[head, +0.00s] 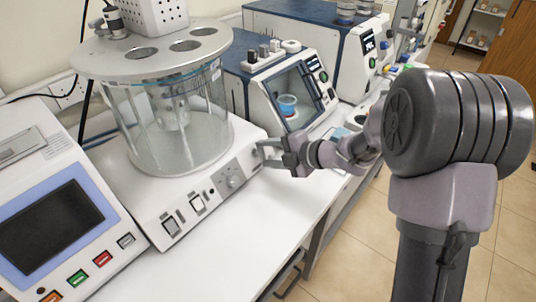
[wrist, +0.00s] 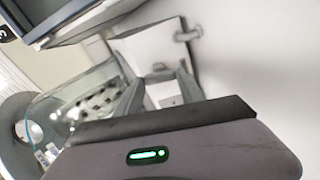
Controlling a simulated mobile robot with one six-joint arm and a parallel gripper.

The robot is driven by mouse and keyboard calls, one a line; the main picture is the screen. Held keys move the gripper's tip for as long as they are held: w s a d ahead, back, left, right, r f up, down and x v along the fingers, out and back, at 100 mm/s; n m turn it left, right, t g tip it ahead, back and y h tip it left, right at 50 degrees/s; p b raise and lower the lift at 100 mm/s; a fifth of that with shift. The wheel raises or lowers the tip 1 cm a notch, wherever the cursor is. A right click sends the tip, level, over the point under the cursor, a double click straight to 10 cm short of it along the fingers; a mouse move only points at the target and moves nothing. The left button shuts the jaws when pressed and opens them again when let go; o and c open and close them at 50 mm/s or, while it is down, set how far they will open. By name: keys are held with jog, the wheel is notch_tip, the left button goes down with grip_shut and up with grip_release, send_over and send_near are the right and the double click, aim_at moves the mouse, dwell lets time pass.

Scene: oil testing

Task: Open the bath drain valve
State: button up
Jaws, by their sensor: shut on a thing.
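The bath is a glass cylinder (head: 180,125) with a round perforated lid, standing on a white base (head: 215,205) with switches and a knob on its front. My gripper (head: 265,152) is at the right end of this base, its fingers pointing left against it. In the wrist view my gripper (wrist: 160,78) has its two fingers reaching toward a white panel, with a small pale part between them. It is shut on the drain valve, which the fingers mostly hide. I cannot tell the valve's handle position. The glass cylinder also shows at the wrist view's left (wrist: 85,100).
A blue-topped instrument (head: 285,85) with a window stands just behind and right of my gripper. A panel with a dark screen (head: 50,225) is at the left. The white bench (head: 255,235) is clear in front of the bath. Floor (head: 350,235) lies beyond its edge.

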jog(key=shift+n, duration=0.6)
jog(key=o, duration=1.4)
jog(key=shift+c, duration=0.2)
jog(key=p+v, duration=0.6)
jog(key=v, duration=1.1)
jog(key=shift+d, duration=0.15)
jog(key=shift+s+r, duration=0.1)
